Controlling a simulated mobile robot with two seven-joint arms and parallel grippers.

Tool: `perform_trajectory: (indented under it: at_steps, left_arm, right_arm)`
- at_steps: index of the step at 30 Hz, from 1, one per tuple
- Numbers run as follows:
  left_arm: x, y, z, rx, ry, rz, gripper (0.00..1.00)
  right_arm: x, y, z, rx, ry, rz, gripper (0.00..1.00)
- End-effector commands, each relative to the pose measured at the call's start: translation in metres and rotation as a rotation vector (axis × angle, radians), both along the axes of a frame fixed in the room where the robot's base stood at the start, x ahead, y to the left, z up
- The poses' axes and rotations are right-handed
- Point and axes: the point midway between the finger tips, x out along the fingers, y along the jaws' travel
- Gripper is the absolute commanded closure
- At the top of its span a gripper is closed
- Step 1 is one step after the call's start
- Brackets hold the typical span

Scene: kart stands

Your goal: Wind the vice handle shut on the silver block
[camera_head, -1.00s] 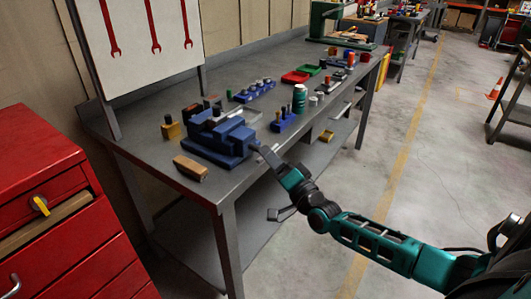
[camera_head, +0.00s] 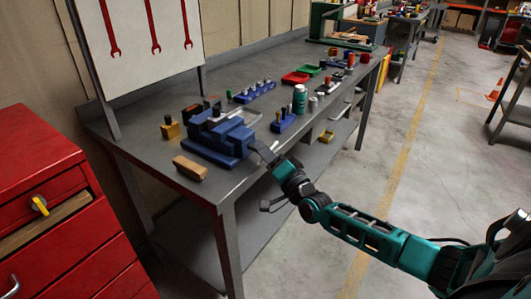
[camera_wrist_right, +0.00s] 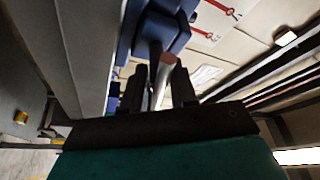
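The blue vice (camera_head: 228,138) stands on the near end of the grey workbench, with its handle side facing my right arm. My right gripper (camera_head: 262,151) is at that end of the vice, just past the bench's front edge. In the right wrist view, its two dark fingers (camera_wrist_right: 160,88) stand on either side of the vice handle (camera_wrist_right: 164,72), a round bar with a reddish end, and appear closed on it. The blue vice body (camera_wrist_right: 162,32) shows just beyond. The silver block is not clearly made out in the jaws. My left gripper is not in view.
A wooden block (camera_head: 190,167) and a brass-coloured block (camera_head: 170,128) lie beside the vice. A blue holder (camera_head: 283,122) and a green bottle (camera_head: 299,99) stand to its right. A red cabinet (camera_head: 60,205) is at left.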

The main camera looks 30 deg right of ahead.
Motion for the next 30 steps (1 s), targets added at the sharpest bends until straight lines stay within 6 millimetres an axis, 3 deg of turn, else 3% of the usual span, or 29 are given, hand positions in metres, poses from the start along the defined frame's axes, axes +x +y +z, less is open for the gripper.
perform_trajectory:
  at_steps: [6,19,30]
  left_arm:
    - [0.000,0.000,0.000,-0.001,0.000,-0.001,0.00]
    - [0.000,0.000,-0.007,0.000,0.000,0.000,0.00]
    - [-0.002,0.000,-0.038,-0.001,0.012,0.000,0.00]
  right_arm:
    - [0.000,0.000,0.002,-0.001,-0.005,0.000,1.00]
    - [0.000,0.000,0.002,-0.045,-0.027,0.001,1.00]
    - [0.000,0.001,-0.001,-0.289,-0.131,0.000,1.00]
